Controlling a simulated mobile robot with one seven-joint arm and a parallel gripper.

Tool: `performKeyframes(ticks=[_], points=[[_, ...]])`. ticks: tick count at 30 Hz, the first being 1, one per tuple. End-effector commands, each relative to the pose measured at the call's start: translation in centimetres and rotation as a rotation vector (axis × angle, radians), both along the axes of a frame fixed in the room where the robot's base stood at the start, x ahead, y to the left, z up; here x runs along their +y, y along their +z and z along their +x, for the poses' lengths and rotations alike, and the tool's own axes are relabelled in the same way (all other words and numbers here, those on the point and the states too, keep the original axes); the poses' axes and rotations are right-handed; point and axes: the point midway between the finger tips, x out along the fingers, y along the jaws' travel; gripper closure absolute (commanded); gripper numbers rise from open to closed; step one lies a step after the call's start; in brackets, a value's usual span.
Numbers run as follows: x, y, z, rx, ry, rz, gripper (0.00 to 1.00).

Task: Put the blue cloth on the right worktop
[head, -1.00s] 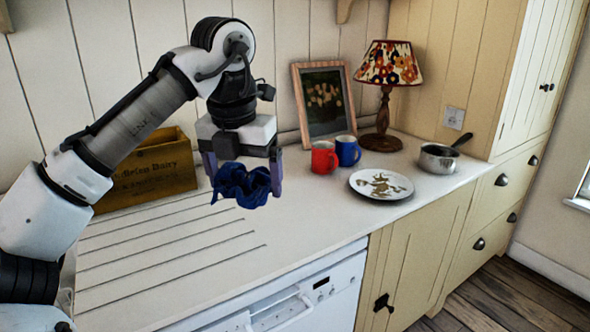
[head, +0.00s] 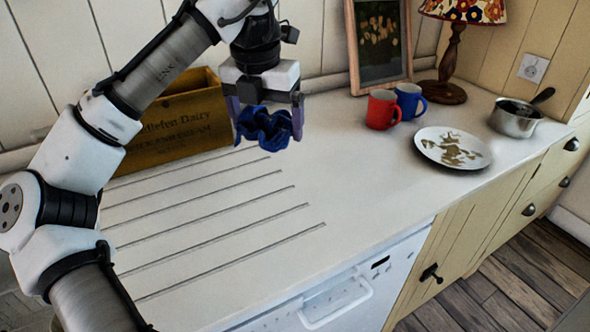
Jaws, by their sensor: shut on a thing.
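The blue cloth (head: 264,130) is a crumpled dark blue bundle in the head view, left of the picture's middle. My gripper (head: 266,112) points down and is shut on the cloth, with a finger on either side of it. The cloth appears to hang above the white worktop (head: 340,195); the exact gap is hard to tell. Grooves run across the worktop's left part, in front of the cloth.
A wooden dairy crate (head: 180,130) stands behind, left of my gripper. To the right are a red mug (head: 381,110), a blue mug (head: 408,101), a patterned plate (head: 452,149), a saucepan (head: 515,120), a lamp (head: 450,62) and a framed picture (head: 378,45). The worktop's middle is clear.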

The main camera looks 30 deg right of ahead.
Motion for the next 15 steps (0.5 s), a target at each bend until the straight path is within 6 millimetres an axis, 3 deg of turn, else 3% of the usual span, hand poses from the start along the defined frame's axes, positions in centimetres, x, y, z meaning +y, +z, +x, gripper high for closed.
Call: performKeyframes(ticks=[1, 7, 15], points=[[0.0, -1.8, -0.1, 0.005, -0.004, -0.002, 0.34], [0.0, -7.0, -0.1, 0.006, -0.002, -0.003, 0.34], [0.0, -11.1, 0.0, 0.001, 0.001, -0.001, 0.34]])
